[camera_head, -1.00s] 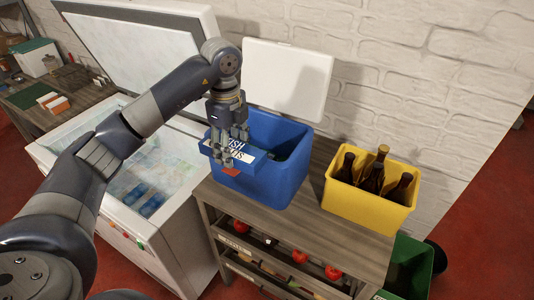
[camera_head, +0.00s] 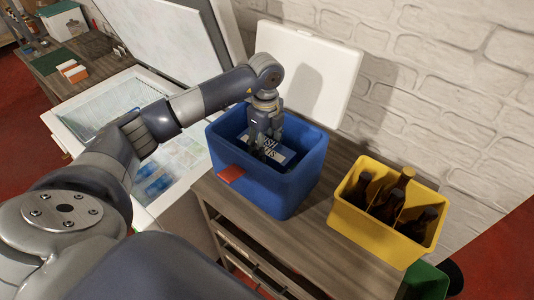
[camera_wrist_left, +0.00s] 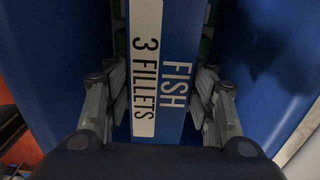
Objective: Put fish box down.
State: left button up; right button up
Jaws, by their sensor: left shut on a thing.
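The fish box (camera_head: 279,153) is blue with a white label, and its top shows inside the blue cooler (camera_head: 283,193). In the left wrist view the fish box (camera_wrist_left: 167,75) reads "FISH 3 FILLETS" and lies between the fingers. My left gripper (camera_head: 262,145) reaches down into the cooler and is shut on the fish box; its fingers also show in the left wrist view (camera_wrist_left: 160,105). The cooler's floor under the box is hidden, so I cannot tell whether the box touches it. My right gripper is not in view.
The cooler's white lid (camera_head: 308,75) stands open against the brick wall. A yellow crate (camera_head: 377,236) with dark bottles stands to the right on the wooden table (camera_head: 330,245). An open chest freezer (camera_head: 85,105) stands to the left.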

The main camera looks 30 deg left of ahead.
pick_arm(q)
jog(key=f, duration=0.2)
jog(key=f+p, duration=0.1)
jog(key=f, duration=0.1)
jog(key=shift+w+f, duration=0.2)
jog(key=shift+f, duration=0.4)
jog(key=o, duration=1.1)
jog(key=shift+o, duration=1)
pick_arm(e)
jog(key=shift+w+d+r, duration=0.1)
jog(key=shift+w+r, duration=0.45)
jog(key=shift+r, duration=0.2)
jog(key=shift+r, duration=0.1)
